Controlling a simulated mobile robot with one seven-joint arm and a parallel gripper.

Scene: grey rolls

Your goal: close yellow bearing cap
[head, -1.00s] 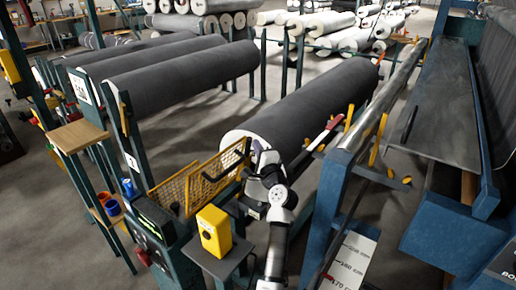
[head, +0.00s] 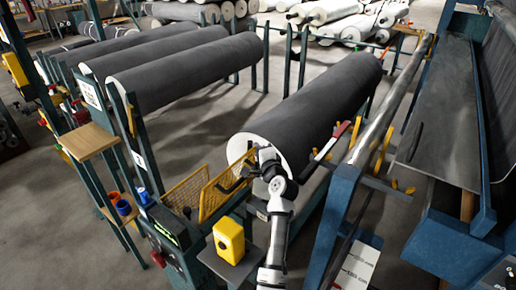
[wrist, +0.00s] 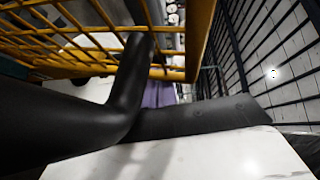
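I cannot tell for certain which part is the yellow bearing cap. Yellow hook-like pieces (head: 383,150) stand along the blue frame right of the near grey roll (head: 310,105). My gripper (head: 266,156) is at that roll's white end, beside the yellow mesh guard (head: 222,188) with a black bent bar. In the wrist view, the yellow mesh (wrist: 90,45) fills the upper left, close up. A thick black bent bar (wrist: 125,90) crosses in front of it. My white gripper body shows at the bottom. The fingertips are not clear, and no held object can be made out.
A yellow box (head: 229,240) stands on a small dark table just left of my arm. A wooden shelf (head: 86,141) and blue and orange cups are at left. A blue frame (head: 340,190) with a long metal bar runs close on the right. Bare floor shows between the rolls.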

